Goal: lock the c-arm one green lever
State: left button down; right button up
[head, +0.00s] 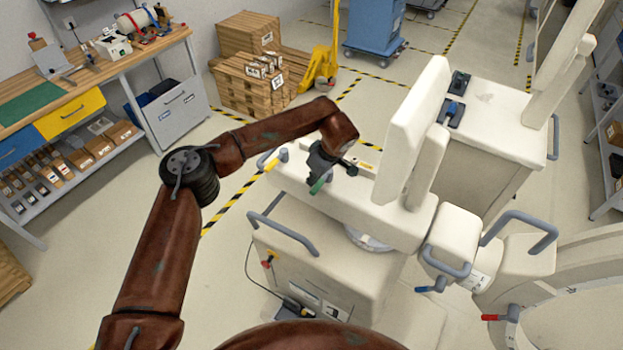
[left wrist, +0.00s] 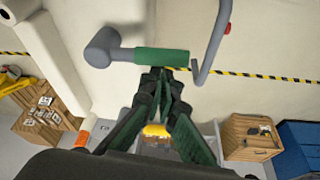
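The green lever (left wrist: 165,56) shows in the left wrist view as a green handle on a grey pivot, lying crosswise just past my fingertips. In the head view its green part (head: 320,184) shows just below my left gripper (head: 322,168), on the near side of the C-arm's white housing (head: 395,222). In the left wrist view the fingers of my left gripper (left wrist: 162,82) converge and their tips are together. The tips are at the handle's edge; whether they touch it I cannot tell. The handle is not between the fingers. My right gripper is out of view.
The C-arm carries a yellow lever (head: 271,165), a blue lever (head: 431,289) and a red lever (head: 494,317). Grey rails (head: 284,232) edge its body. A white monitor panel (head: 412,130) stands right of my left gripper. A workbench (head: 95,85) is at left.

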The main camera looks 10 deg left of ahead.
pick_arm(q)
jog(key=shift+s+d+f, duration=0.1)
jog(key=shift+s, duration=0.05)
notch_tip(320, 180, up, 10)
jog(key=shift+w+a+r+b, duration=0.2)
jog(key=shift+w+a+b, duration=0.05)
jog(key=shift+b, duration=0.1)
dwell(0.6)
jog(key=shift+a, duration=0.1)
